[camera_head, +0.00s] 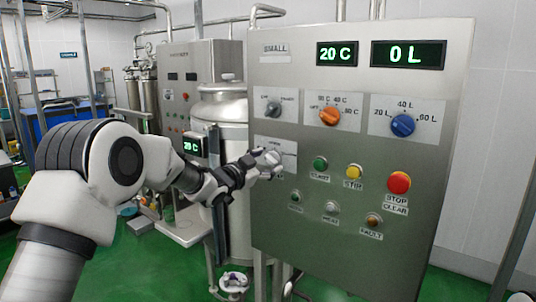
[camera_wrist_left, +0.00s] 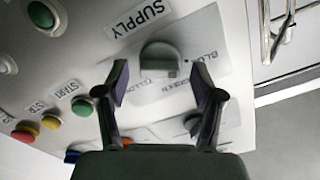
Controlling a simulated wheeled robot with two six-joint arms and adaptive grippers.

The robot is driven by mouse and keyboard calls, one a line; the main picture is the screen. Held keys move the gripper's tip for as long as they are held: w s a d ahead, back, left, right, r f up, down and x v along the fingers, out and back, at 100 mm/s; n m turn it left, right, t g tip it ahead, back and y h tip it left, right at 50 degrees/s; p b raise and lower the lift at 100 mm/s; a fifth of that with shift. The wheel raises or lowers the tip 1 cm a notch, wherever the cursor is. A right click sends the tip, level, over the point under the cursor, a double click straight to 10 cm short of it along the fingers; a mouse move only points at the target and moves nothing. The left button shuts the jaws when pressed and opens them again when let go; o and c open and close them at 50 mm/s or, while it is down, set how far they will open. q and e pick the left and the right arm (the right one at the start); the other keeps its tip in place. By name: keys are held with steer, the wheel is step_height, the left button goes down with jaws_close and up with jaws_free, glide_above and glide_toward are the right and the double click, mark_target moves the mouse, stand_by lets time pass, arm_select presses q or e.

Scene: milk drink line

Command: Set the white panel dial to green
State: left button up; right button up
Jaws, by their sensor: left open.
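The steel control panel (camera_head: 350,215) stands right of centre in the head view. A grey dial (camera_wrist_left: 160,58) on a white plate (camera_wrist_left: 205,38) shows in the left wrist view; the lettering around it is too blurred to read surely. My left gripper (camera_head: 266,162) reaches the left side of the panel and partly hides this dial and its plate (camera_head: 284,146). In the left wrist view the gripper (camera_wrist_left: 160,72) is open, with one finger on each side of the dial. I cannot tell whether the fingers touch it. My right gripper is out of view.
Another grey dial (camera_head: 273,108), an orange dial (camera_head: 330,116) and a blue dial (camera_head: 402,125) sit above. Green (camera_head: 320,163), yellow (camera_head: 354,171) and red (camera_head: 398,183) buttons lie to the right. A steel tank (camera_head: 222,125) stands behind my arm.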

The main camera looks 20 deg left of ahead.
arm_select(q)
steer(key=shift+w+d+r, duration=0.1)
steer(key=shift+w+d, duration=0.05)
steer(key=shift+w, duration=0.2)
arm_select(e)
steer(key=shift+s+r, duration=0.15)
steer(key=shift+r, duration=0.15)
arm_select(q)
steer(key=shift+s, duration=0.1)
steer(key=shift+c, duration=0.4)
steer(key=c, duration=1.1)
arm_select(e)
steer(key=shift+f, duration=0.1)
